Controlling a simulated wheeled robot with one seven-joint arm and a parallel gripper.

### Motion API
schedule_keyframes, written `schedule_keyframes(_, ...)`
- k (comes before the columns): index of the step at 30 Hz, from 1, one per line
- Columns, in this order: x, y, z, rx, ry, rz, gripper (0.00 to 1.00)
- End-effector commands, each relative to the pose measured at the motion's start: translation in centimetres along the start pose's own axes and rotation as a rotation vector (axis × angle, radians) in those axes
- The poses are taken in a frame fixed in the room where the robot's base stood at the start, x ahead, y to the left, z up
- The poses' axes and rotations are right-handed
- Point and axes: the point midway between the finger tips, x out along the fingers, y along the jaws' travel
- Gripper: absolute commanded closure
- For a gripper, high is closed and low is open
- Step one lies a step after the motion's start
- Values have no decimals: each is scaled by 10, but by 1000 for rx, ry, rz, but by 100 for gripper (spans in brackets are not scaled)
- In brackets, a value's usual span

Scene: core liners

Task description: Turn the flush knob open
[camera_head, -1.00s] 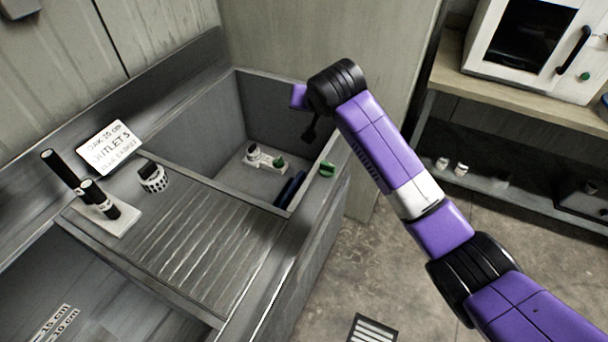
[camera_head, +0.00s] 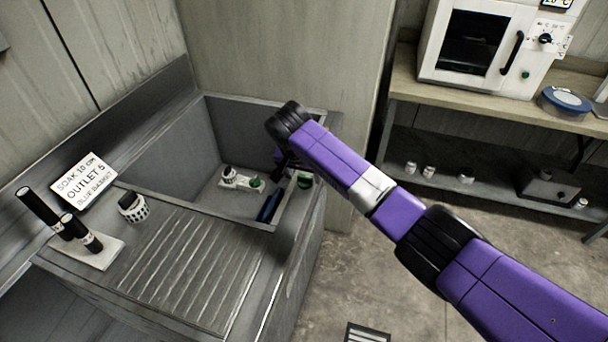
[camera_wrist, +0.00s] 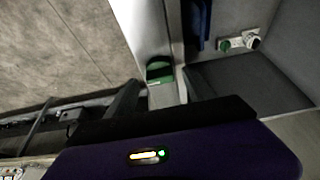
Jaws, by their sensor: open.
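A green knob (camera_head: 304,180) sits on the front rim of the sink. In the wrist view the green knob (camera_wrist: 159,71) shows a dark upper part on a pale base. A second green knob (camera_head: 257,184) and a white-and-black dial (camera_head: 229,176) are on a white plate inside the basin. No flush label is readable on either green knob. My gripper (camera_head: 284,161) is beside the rim knob and partly hidden by my arm. In the wrist view my gripper (camera_wrist: 158,96) is open and empty, its fingers apart on either side of the rim knob's line; contact cannot be told.
The sink basin (camera_head: 160,153) has raised walls, with a blue object (camera_head: 270,207) inside near the front. A shelf bench (camera_head: 403,88) with a white oven is at right.

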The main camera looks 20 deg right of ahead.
Motion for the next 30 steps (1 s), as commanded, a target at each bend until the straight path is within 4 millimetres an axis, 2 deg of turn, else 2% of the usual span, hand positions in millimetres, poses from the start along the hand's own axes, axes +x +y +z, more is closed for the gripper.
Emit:
schedule_keyframes(6,14,0,0,0,2,-1,38)
schedule_keyframes(14,15,0,0,-1,2,-2,38)
schedule_keyframes(24,15,0,0,-1,1,-1,100)
schedule_keyframes(30,15,0,0,-13,0,-6,100)
